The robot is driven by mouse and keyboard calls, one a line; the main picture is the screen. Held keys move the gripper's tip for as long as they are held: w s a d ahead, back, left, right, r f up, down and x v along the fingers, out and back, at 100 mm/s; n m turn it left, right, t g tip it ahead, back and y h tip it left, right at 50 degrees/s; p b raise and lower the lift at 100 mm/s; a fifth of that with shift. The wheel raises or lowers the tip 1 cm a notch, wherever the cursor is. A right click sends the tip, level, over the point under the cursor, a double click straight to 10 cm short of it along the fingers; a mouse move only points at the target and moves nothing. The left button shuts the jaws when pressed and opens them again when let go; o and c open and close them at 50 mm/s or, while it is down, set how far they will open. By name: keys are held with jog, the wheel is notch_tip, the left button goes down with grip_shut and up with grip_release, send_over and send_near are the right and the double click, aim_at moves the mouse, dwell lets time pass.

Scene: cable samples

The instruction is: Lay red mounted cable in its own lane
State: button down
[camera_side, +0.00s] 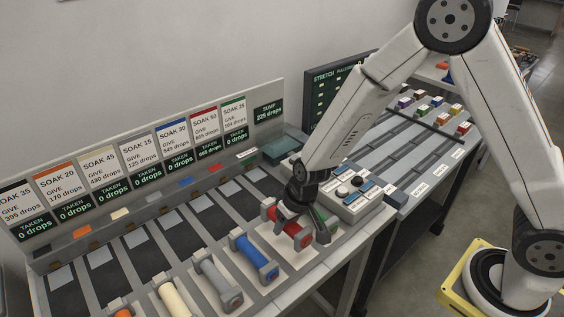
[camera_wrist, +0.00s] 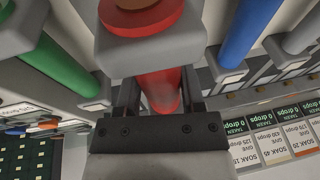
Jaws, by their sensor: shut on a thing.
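The red mounted cable (camera_side: 287,224), a red rod with grey end mounts, is at the right part of the front row, between the blue and green ones. My gripper (camera_side: 291,208) is over it from above with its jaws shut on it. In the wrist view the red rod (camera_wrist: 160,88) lies between the two fingers (camera_wrist: 160,100), and its grey end mount (camera_wrist: 150,50) fills the top middle. I cannot tell whether the cable is lifted off its seat. Long grey lanes (camera_side: 395,160) lie on the bench at the right, with small labels at their front ends.
Blue (camera_side: 252,255), grey (camera_side: 217,280) and cream (camera_side: 174,299) cables lie to the left. The green cable (camera_side: 322,222) is close on the right. A button box (camera_side: 350,199) stands beside it. Coloured blocks (camera_side: 438,102) sit at the far bench end. SOAK signs (camera_side: 169,143) line the back.

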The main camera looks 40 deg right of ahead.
aim_at(286, 242)
jog(key=shift+f, duration=0.1)
jog(key=shift+f, duration=1.65)
jog(key=shift+f, duration=0.15)
jog(key=shift+c, duration=1)
grip_release()
jog(key=shift+r, duration=0.2)
jog(key=v, duration=1.2)
jog(key=shift+d, duration=0.1)
